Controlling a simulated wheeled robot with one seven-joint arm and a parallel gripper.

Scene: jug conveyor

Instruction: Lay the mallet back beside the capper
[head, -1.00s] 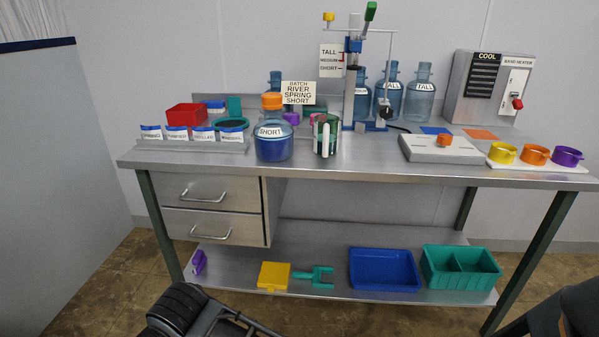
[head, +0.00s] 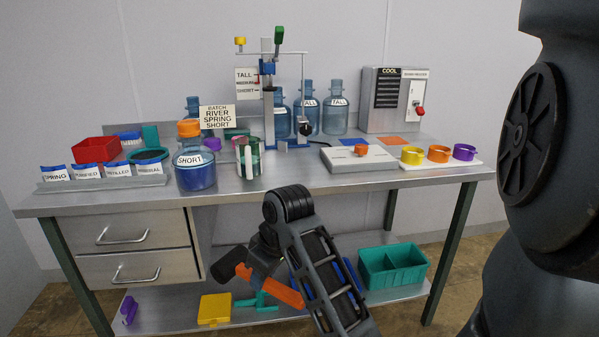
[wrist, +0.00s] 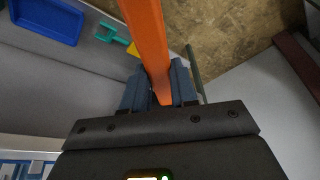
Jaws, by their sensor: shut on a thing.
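The capper (head: 268,110), a tall post with a green-tipped lever, stands at the back of the bench top. My gripper (wrist: 160,90) is shut on a long orange handle (wrist: 147,35), which I take for the mallet's. In the wrist view the handle runs from between the fingers out of the top edge. In the head view the orange handle (head: 284,292) hangs in front of the lower shelf, below the bench top. My arm partly covers it there. A dark piece at its left may be the mallet head or part of my gripper; I cannot tell.
A grey press plate (head: 345,162) lies to the right, near coloured rings (head: 438,154). Several TALL jugs (head: 335,117) stand behind.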

